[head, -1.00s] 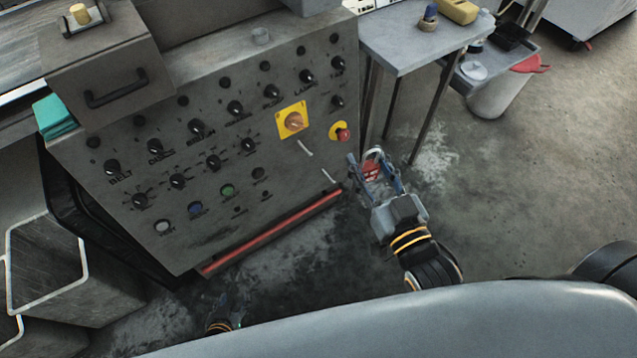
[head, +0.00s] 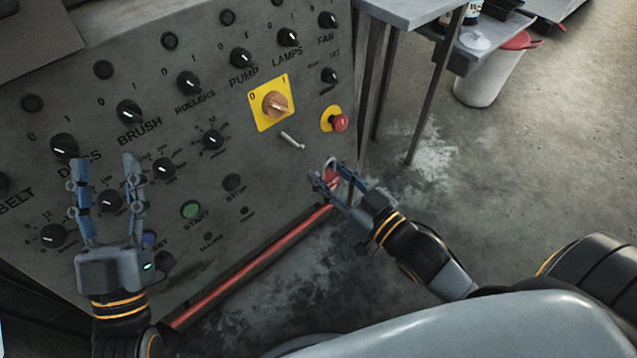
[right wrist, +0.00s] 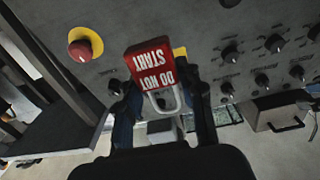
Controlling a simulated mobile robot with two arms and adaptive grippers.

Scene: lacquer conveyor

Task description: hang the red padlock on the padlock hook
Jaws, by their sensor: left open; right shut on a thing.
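The red padlock (head: 331,178) is held in my right gripper (head: 338,184), close to the lower right of the control panel. In the right wrist view the padlock (right wrist: 150,66) shows white "DO NOT START" lettering upside down, with its metal shackle toward the gripper. A pale metal hook (head: 291,140) sticks out of the panel below the yellow rotary switch, up and left of the padlock and apart from it. My left gripper (head: 102,168) is open and empty in front of the panel's left part.
The yellow rotary switch (head: 270,103) and red emergency button (head: 339,123) lie above the padlock. Several black knobs and a green start button (head: 190,209) cover the panel. A red bar (head: 270,262) runs along its bottom. A grey table (head: 410,12) stands right.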

